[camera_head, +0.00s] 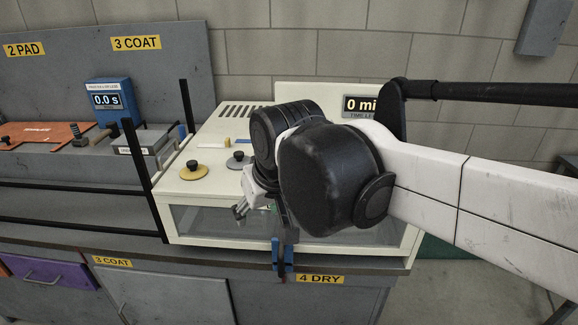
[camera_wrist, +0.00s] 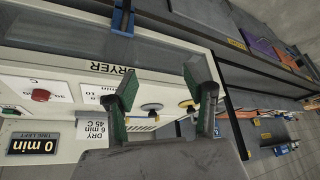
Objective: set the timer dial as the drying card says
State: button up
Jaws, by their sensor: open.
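The drying card (camera_wrist: 92,130) reads "DRY 6 min 45 C". The display (camera_wrist: 38,146) reads "0 min", "TIME LEFT"; it also shows in the head view (camera_head: 361,104). A white label (camera_wrist: 97,91) with "min" on it is partly covered by a finger. I cannot make out the timer dial there. My gripper (camera_wrist: 163,76) is open and empty, its fingers over the dryer; the arm mostly hides it in the head view.
A red knob (camera_wrist: 40,95) sits by another label. A yellow disc (camera_head: 193,172) and a grey disc (camera_head: 238,160), each with a black knob, sit on the dryer top. Dark posts (camera_head: 143,165) rise at its left. A blue timer box (camera_head: 108,100) stands further left.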

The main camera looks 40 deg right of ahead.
jog(key=w+d+r+m+g+p, duration=0.2)
jog(key=w+d+r+g, duration=0.15)
jog(key=w+d, duration=0.5)
jog(key=w+d+r+m+g+p, duration=0.1)
jog(key=w+d+r+m+g, duration=0.1)
jog(key=w+d+r, duration=0.45)
jog(key=d+f, duration=0.1)
jog(key=f, duration=0.4)
jog(key=d+f, duration=0.1)
jog(key=f, duration=0.8)
jog(key=shift+d+f, duration=0.4)
jog(key=shift+c, duration=0.4)
jog(key=c, duration=1)
jog(key=shift+c, duration=0.2)
